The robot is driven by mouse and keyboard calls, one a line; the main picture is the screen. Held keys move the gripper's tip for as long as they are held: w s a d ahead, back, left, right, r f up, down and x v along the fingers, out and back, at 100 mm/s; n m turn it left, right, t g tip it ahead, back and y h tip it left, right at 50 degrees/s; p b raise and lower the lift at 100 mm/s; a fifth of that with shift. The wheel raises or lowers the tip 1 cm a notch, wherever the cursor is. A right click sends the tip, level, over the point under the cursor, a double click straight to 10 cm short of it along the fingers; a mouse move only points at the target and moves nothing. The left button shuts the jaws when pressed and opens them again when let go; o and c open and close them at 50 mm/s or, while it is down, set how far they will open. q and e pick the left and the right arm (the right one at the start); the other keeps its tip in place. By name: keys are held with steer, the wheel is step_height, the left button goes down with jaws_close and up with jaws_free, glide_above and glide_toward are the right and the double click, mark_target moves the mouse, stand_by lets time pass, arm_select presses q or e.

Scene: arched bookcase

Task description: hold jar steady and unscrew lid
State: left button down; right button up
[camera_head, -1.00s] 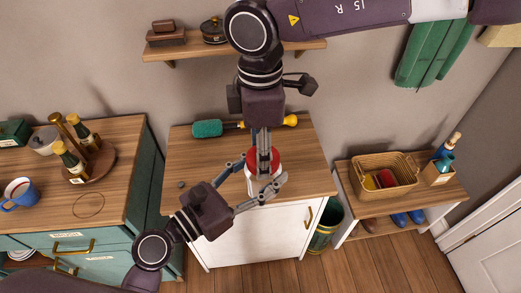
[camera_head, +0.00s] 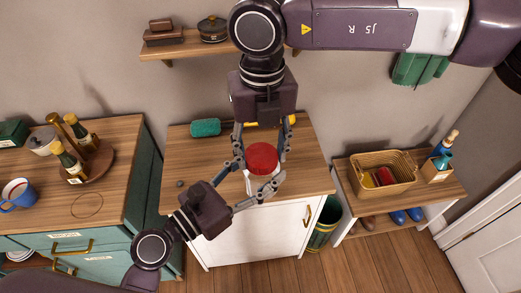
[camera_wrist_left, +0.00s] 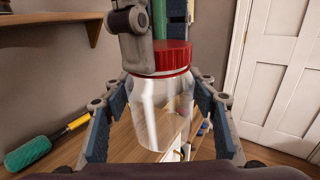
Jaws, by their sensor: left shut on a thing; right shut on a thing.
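The clear jar (camera_wrist_left: 163,108) stands upright, with its red lid (camera_wrist_left: 173,57) on its top. In the head view the lid (camera_head: 262,158) shows from above and hides most of the jar (camera_head: 249,184). My left gripper (camera_head: 252,181) comes in from the lower left and is shut around the jar's body, one finger on each side. My right gripper (camera_head: 262,152) reaches down from above and is shut on the lid, its fingers at the left and right of it. In the left wrist view one grey right finger stands against the lid's left side.
The jar is over the wooden top of a white cabinet (camera_head: 255,232). A green-headed brush (camera_head: 205,127) lies behind. A teal counter (camera_head: 150,190) with bottles and a blue mug (camera_head: 20,194) is left. A bench with a wicker basket (camera_head: 372,166) is right. A wall shelf (camera_head: 180,48) is above.

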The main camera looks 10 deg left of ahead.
steer(key=n, duration=0.3)
steer(key=shift+w+n, duration=0.1)
steer(key=shift+n, duration=0.3)
steer(key=n, duration=0.5)
steer(key=shift+w+d, duration=0.1)
steer(key=shift+d, duration=0.05)
steer(key=n, duration=0.3)
steer(key=shift+w+n, duration=0.1)
steer(key=shift+n, duration=0.3)
steer(key=n, duration=0.5)
steer(key=shift+w, duration=0.1)
steer(key=n, duration=0.3)
steer(key=shift+w+n, duration=0.1)
steer(key=shift+n, duration=0.2)
steer(key=n, duration=1)
steer(key=shift+w+a+r, duration=0.1)
steer(key=shift+a, duration=0.15)
steer(key=n, duration=0.3)
steer(key=shift+a+n, duration=0.1)
steer(key=shift+n, duration=0.3)
